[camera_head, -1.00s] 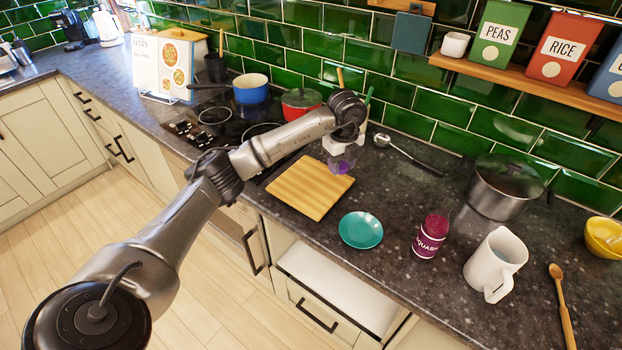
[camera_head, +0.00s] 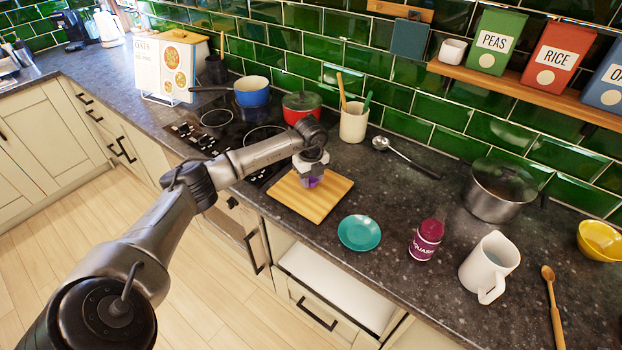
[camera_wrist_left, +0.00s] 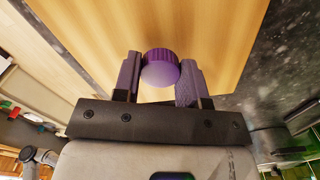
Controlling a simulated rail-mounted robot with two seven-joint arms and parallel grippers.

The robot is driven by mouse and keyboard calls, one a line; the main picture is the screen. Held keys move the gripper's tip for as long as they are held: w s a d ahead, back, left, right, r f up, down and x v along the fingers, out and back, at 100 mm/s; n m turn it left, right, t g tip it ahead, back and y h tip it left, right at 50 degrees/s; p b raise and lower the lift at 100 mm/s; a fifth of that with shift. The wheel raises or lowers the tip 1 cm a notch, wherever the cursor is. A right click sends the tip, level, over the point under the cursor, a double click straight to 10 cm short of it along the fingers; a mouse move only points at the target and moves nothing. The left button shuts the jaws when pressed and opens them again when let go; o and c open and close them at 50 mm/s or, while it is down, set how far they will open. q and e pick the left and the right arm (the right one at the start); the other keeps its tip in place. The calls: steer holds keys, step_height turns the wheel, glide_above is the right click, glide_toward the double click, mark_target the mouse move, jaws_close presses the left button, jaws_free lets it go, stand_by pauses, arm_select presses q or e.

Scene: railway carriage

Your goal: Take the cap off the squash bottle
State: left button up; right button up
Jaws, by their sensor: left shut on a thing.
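The squash bottle (camera_head: 426,240) stands upright on the dark counter in the head view, with a purple label and no cap on top. My left gripper (camera_head: 312,180) is over the wooden board (camera_head: 325,208). In the left wrist view the gripper (camera_wrist_left: 161,78) is shut on the round purple cap (camera_wrist_left: 160,66), which sits between its fingers in front of the board. I cannot tell whether the cap touches the board. My right gripper is not in view.
A teal plate (camera_head: 359,232) lies between the board and the bottle. A white jug (camera_head: 488,265) and a steel pot (camera_head: 497,192) stand to the right. The hob, a red pot (camera_head: 301,106) and a utensil crock (camera_head: 353,124) are behind the gripper.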

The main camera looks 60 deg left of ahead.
arm_select(q)
steer(key=shift+f, duration=0.65)
steer(key=shift+f, duration=0.2)
steer(key=o, duration=1)
steer(key=shift+r, duration=0.1)
